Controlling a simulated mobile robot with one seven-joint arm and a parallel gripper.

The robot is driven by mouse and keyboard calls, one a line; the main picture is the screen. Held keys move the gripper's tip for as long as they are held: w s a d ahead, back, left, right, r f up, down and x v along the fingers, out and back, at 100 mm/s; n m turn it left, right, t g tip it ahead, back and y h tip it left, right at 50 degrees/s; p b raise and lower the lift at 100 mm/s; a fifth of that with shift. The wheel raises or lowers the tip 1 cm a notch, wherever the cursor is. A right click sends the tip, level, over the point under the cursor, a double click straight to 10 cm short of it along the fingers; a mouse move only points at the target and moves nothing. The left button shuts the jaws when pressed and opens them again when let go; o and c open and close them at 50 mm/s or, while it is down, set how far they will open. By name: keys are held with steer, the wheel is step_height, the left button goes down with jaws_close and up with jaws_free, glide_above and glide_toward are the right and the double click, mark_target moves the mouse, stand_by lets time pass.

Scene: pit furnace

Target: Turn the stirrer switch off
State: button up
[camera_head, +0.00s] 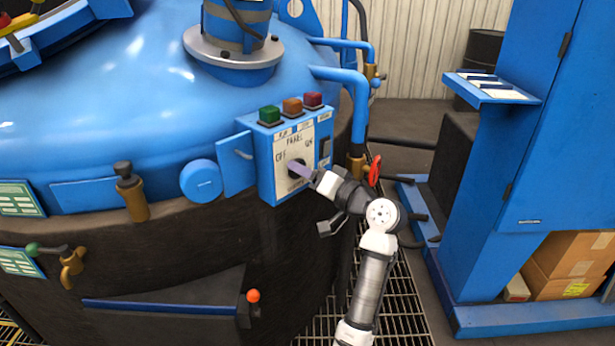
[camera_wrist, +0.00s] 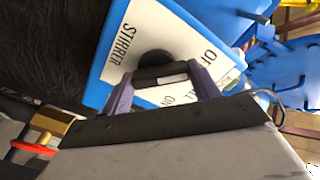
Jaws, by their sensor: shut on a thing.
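The stirrer switch is a black round knob (camera_wrist: 153,60) with a grip bar, on a white panel (camera_head: 305,143) on the front of a blue control box (camera_head: 264,165). The panel reads OFF at left and ON at upper right in the head view; STIRRER shows in the wrist view. My gripper (camera_wrist: 162,76) has its purple fingers at both ends of the knob's bar and is shut on it. In the head view my gripper (camera_head: 301,171) reaches the knob from the lower right and partly hides it. I cannot tell which mark the knob points at.
Green (camera_head: 270,114), orange (camera_head: 292,106) and red (camera_head: 312,100) buttons sit atop the box. A blue cabinet (camera_head: 520,150) stands farther right. Grating floor lies below.

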steer(key=o, duration=1)
steer(key=b+v, duration=0.1)
steer(key=v, duration=1.3)
